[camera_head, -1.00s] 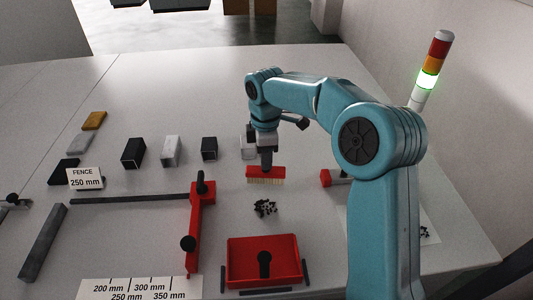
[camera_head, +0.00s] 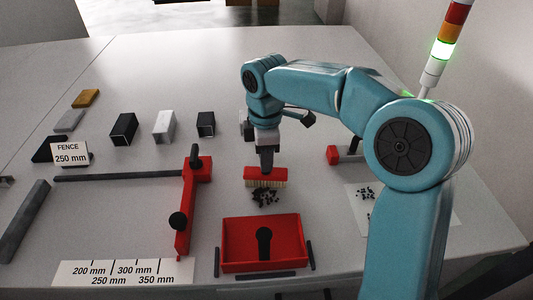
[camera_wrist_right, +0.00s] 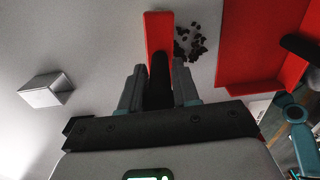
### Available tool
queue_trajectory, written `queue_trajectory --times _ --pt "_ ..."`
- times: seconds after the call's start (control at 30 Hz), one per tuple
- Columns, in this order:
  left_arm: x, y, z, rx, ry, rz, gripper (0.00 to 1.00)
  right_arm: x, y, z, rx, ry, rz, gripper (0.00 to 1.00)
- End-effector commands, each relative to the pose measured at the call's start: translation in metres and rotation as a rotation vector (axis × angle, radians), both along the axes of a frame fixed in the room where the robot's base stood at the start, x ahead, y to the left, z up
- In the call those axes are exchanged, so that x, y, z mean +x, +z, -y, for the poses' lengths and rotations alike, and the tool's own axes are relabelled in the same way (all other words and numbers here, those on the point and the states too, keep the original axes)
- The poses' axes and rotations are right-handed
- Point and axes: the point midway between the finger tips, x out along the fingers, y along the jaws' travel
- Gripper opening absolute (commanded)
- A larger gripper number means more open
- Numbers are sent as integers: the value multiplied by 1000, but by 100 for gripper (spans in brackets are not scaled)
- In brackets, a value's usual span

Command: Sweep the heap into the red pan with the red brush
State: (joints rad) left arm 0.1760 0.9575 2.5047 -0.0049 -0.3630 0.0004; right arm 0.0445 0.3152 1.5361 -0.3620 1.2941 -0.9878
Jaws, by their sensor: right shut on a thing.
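The red brush (camera_head: 265,174) stands bristles down on the table, at the far edge of the heap. My right gripper (camera_head: 267,150) is shut on its handle from above; the brush (camera_wrist_right: 158,32) also shows between the fingers in the right wrist view. The heap (camera_head: 265,197) is a small scatter of black bits between the brush and the pan; it lies beside the brush in the right wrist view (camera_wrist_right: 190,43). The red pan (camera_head: 235,243) lies nearer, with a black handle (camera_head: 264,243) showing in its middle. My left gripper is not in view.
A red clamp-like stop (camera_head: 189,205) and a dark fence bar (camera_head: 120,176) lie left of the heap. Several block pieces (camera_head: 124,129) stand behind.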

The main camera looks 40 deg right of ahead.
Motion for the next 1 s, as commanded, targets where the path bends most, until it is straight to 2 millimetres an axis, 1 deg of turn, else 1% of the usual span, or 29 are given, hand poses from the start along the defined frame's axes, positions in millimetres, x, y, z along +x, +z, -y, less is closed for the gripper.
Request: queue_trajectory --times 0.03,0.2,0.47,0.8,0.9,1.0 --pt "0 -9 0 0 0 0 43 -4 -3 -4 0 2 2 0" --pt "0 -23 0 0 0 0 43 -19 -3 -16 0 2 4 0" --pt "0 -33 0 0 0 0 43 -41 5 -33 0 2 2 0" --pt "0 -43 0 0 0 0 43 -70 5 -57 0 2 2 0" --pt "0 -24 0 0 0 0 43 -70 23 -57 -1 -1 1 0" --pt "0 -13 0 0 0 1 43 -69 34 -57 -1 -1 1 0"
